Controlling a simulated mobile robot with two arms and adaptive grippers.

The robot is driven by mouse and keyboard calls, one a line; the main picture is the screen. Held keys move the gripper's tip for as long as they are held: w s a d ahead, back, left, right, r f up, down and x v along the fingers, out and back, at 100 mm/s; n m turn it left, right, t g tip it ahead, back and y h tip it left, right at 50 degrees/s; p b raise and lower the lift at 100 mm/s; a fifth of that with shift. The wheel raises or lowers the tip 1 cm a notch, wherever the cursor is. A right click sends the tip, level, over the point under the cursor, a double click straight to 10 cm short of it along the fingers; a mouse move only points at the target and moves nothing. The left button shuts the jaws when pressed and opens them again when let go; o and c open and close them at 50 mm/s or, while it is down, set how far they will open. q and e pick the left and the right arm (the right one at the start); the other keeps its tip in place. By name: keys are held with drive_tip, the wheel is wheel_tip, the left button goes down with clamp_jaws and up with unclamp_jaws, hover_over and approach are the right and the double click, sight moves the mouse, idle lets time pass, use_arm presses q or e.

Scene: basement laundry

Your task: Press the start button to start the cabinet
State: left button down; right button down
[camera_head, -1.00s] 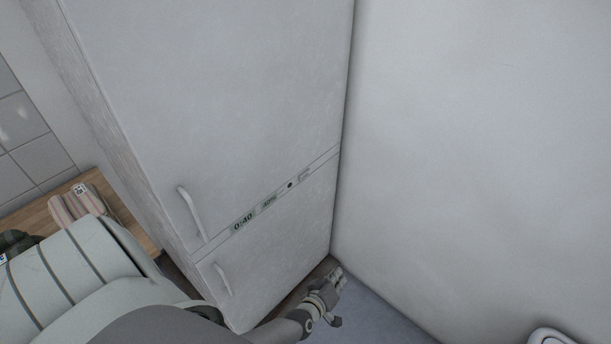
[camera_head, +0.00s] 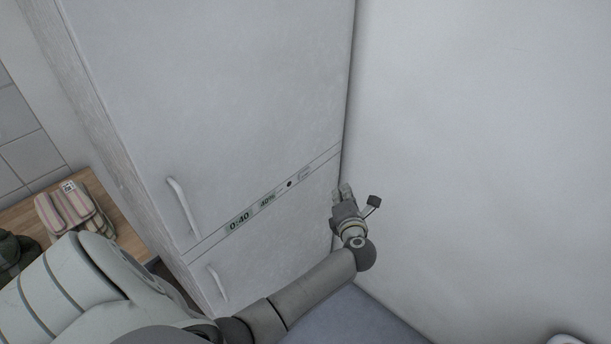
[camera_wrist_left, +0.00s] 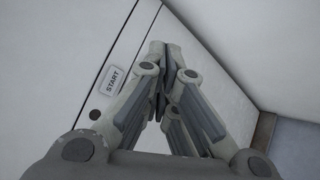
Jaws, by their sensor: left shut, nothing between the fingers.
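The cabinet (camera_head: 230,95) is tall and white, with an upper and a lower door. A narrow control strip between them carries a display (camera_head: 239,222) reading 0:40, a second small readout, a dark round dot (camera_head: 289,184) and, at the right end, the start button (camera_head: 304,174). In the left wrist view the button, marked START (camera_wrist_left: 113,80), is at the upper left beside the fingers. My left gripper (camera_head: 343,190) is shut and empty, below and right of the button in the head view. It appears apart from the button. My right gripper is not in view.
A bare wall (camera_head: 480,140) stands close on the cabinet's right. Two door handles (camera_head: 184,207) stick out at the cabinet's left. A wooden counter (camera_head: 128,236) with folded striped cloth (camera_head: 72,208) is at the left. A white object (camera_head: 566,339) shows at the lower right.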

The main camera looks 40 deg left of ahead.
sight(305, 174)
use_arm(q)
drive_tip(key=a, duration=0.8)
drive_tip(key=shift+w+a, duration=0.35)
drive_tip(key=shift+a, duration=0.05)
idle(1.1)
drive_tip(key=shift+a+p, duration=0.4)
